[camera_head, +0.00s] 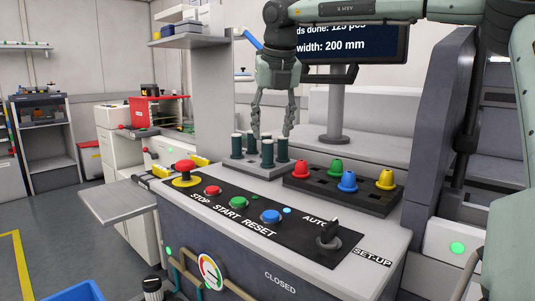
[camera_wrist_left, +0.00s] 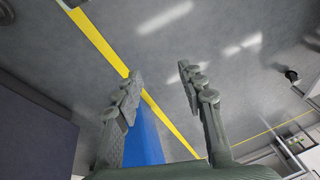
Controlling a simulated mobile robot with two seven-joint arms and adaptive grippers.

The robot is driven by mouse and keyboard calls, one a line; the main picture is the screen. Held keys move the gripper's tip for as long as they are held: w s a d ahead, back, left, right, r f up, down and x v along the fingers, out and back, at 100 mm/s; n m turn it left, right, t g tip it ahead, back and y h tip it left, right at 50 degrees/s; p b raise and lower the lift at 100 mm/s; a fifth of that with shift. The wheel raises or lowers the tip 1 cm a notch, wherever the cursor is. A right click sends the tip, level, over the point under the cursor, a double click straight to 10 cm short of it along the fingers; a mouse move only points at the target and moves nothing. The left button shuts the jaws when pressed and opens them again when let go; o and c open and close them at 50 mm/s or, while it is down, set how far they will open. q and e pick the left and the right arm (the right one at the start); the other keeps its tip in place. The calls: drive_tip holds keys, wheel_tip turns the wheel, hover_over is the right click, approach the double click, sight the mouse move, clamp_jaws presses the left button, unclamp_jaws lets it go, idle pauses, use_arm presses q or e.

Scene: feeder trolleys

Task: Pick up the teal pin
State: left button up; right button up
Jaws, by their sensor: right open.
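Several dark teal pins stand upright in a grey holder (camera_head: 262,169) on the console top in the head view; one front teal pin (camera_head: 268,154) stands near the middle. My right gripper (camera_head: 271,131) hangs over the holder from above, fingers down, open and spread, with its fingertips at about the height of the pin tops. I cannot tell whether a fingertip touches a pin. My left gripper (camera_wrist_left: 160,80) shows in the left wrist view, open and empty above the floor. It is not seen in the head view.
A dark block with coloured knobs (camera_head: 344,190) stands right of the pins. A red stop button (camera_head: 185,168) and a panel of buttons (camera_head: 262,212) lie in front. A monitor (camera_head: 350,42) stands behind. A blue bin (camera_head: 75,292) sits low at the left.

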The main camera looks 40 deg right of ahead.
sight(269, 141)
drive_tip(key=shift+x, duration=1.05)
drive_tip(key=x, duration=0.4)
drive_tip(key=shift+w+f+p, duration=0.2)
drive_tip(key=shift+f+p, duration=0.05)
drive_tip(key=shift+p, duration=0.1)
use_arm(q)
drive_tip(key=shift+f, duration=0.8)
use_arm(e)
clamp_jaws()
